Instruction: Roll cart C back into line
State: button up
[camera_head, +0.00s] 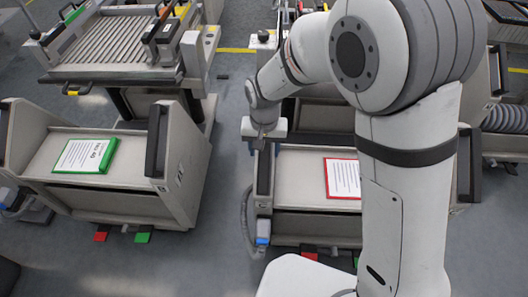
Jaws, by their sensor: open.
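I cannot read a letter C on either feeder cart. The near-left cart (118,188) is grey, with a green-edged card (85,156) on its top and dark upright handles at its sides. The middle cart (290,189) bears a red-edged card (342,178); my arm hides much of its right part. My gripper (261,143) is open and points down at the upper left corner of the middle cart, just above its left dark handle (263,171). I cannot tell whether the fingers touch or straddle that handle.
A machine with a ribbed bed (115,40) stands behind the left cart. Red (101,236) and green (142,237) pedals show at that cart's foot. A blue-ended hose (262,239) hangs at the middle cart's left. Grey floor is free between the two carts and in front.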

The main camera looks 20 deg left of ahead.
jog(key=shift+f, duration=0.85)
jog(key=shift+c, duration=0.4)
grip_shut()
